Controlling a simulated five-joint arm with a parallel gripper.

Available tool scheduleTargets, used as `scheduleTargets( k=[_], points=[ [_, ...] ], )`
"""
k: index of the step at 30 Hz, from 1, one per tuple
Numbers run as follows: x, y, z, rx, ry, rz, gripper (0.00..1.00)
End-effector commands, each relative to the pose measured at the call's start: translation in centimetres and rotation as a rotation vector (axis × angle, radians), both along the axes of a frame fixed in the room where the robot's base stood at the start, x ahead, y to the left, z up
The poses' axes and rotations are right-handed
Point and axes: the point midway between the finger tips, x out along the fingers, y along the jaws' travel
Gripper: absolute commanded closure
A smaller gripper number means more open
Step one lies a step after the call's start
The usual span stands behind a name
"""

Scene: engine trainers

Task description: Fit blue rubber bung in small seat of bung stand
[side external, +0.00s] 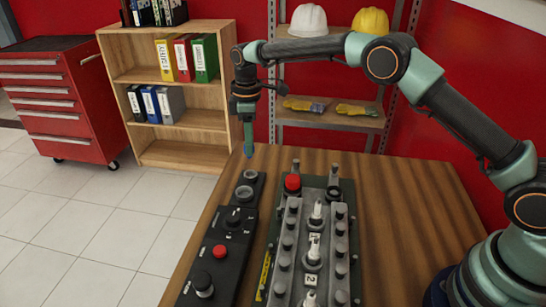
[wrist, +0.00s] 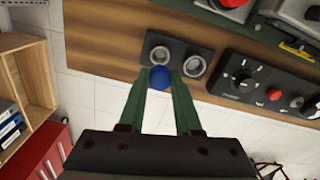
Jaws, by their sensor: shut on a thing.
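My gripper (wrist: 160,84) has green fingers and is shut on the blue rubber bung (wrist: 160,77), held at the fingertips. In the side external view my gripper (side external: 249,143) points down, with the bung (side external: 249,154) a small blue spot at its tip. The bung stand (side external: 260,180) is a dark block with two ringed seats. The far seat (side external: 250,174) looks smaller than the near seat (side external: 244,191). In the wrist view the bung lies just below the left seat (wrist: 159,55), apart from the right seat (wrist: 194,66). The bung appears above the stand; its exact height is unclear.
A black control panel (side external: 219,252) with a red button and knobs adjoins the stand's near side. The engine trainer (side external: 312,245) stands to the right on the wooden table (side external: 405,215). Shelves (side external: 166,95) and a red tool cabinet (side external: 62,97) are behind, off the table.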

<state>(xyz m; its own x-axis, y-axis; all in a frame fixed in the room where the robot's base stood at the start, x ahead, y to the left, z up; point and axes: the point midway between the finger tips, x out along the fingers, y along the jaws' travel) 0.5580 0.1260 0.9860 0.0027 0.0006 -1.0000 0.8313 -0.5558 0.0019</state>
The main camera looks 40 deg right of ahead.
Motion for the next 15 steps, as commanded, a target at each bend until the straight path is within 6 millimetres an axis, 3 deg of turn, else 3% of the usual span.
scheduleTargets(
  k=[15],
  points=[
    [-0.1, 0.0, -4.0, 0.000, 0.001, 0.000, 1.00]
  ],
)
